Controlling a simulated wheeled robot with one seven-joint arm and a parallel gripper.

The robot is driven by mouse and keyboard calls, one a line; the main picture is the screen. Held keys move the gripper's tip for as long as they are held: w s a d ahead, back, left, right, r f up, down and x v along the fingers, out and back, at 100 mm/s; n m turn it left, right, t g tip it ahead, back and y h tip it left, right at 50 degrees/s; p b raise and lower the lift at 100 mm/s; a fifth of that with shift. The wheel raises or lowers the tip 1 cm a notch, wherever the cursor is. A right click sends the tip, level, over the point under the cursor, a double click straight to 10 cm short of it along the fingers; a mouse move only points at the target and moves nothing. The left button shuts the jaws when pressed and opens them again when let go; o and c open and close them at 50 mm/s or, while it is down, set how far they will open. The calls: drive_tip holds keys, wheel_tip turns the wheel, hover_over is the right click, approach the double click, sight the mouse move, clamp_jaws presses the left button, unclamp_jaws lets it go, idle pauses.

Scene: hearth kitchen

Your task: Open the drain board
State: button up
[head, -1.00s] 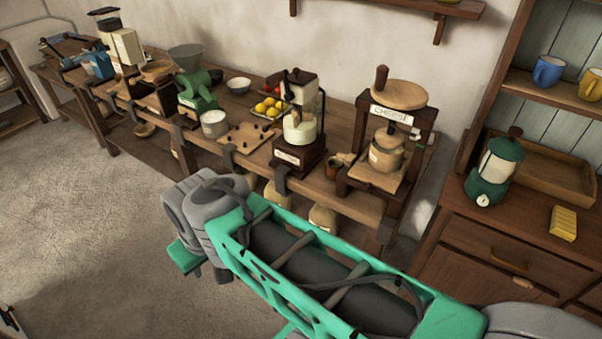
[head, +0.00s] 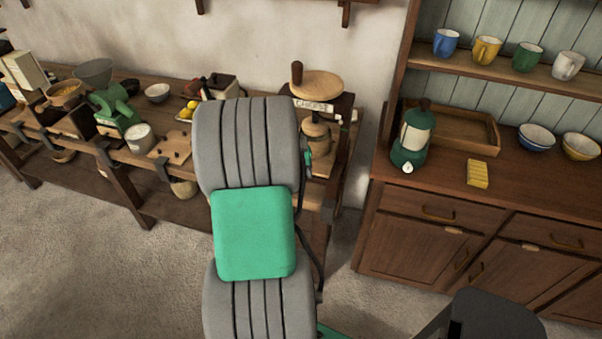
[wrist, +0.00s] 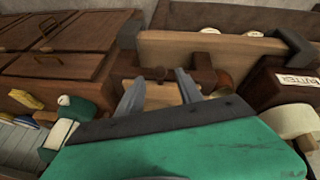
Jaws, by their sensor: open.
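The cheese press (head: 314,105), with a round wooden top and a cheese sign, stands at the right end of the long bench. A pale board (head: 323,166) lies in its base, partly hidden by my arm; it looks like the drain board, though no label shows. In the wrist view the pale board (wrist: 160,96) shows between my fingers, below a small dark knob-like part (wrist: 154,73). My gripper (wrist: 157,86) is open, with its two grey fingers spread in front of the press base. I cannot tell whether they touch. The head view does not show the fingers.
A dresser (head: 415,240) stands to the right, bearing a green coffee pot (head: 412,142), a tray (head: 452,128) and a yellow block (head: 477,174). Floor (head: 85,260) is clear at left.

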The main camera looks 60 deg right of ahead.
sight(302, 177)
drive_tip(key=x, duration=0.3)
drive_tip(key=shift+f, duration=0.15)
drive_tip(key=shift+c, duration=0.3)
clamp_jaws()
idle(0.9)
